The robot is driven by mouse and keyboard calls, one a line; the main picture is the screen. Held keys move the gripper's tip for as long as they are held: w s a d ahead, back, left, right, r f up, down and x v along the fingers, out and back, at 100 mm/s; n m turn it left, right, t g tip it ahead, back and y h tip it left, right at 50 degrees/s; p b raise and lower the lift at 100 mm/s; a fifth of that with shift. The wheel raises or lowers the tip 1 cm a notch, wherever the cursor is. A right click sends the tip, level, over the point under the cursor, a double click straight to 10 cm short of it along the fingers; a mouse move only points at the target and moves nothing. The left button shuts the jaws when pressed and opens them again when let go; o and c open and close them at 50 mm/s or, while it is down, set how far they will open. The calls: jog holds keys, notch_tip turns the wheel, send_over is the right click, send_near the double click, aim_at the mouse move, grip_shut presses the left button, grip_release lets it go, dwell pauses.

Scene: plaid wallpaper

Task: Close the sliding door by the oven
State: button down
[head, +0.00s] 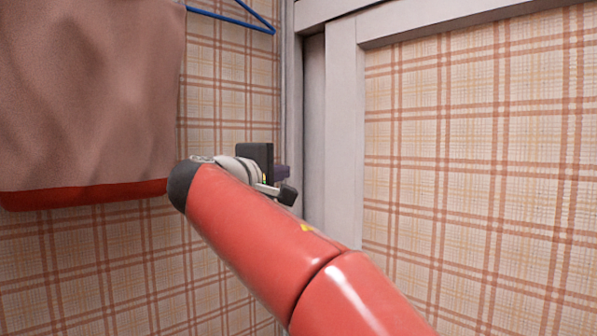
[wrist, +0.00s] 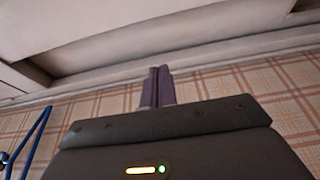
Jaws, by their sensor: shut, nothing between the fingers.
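A pale grey-white upright panel (head: 314,120), which looks like the edge of the sliding door, stands recessed beside a white frame post (head: 343,120) in the head view. I cannot tell for sure which part is the door leaf. My gripper (head: 283,172) is just left of this panel; whether it touches is unclear. In the wrist view its purple fingers (wrist: 157,86) are together and empty, pointing toward pale trim (wrist: 200,58). No oven shows in either view.
A blue hanger (head: 235,15) is at the top; blue also shows in the wrist view (wrist: 35,140). Plaid wall (head: 480,180) fills the right side.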

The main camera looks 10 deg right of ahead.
jog(key=p+x, duration=0.2)
jog(key=x, duration=0.7)
jog(key=shift+w+d+r, duration=0.1)
jog(key=shift+w+d, duration=0.2)
jog(key=s+d+b, duration=0.1)
jog(key=s+d, duration=0.1)
jog(key=s, duration=0.1)
jog(key=shift+d, duration=0.2)
jog(key=shift+s, duration=0.15)
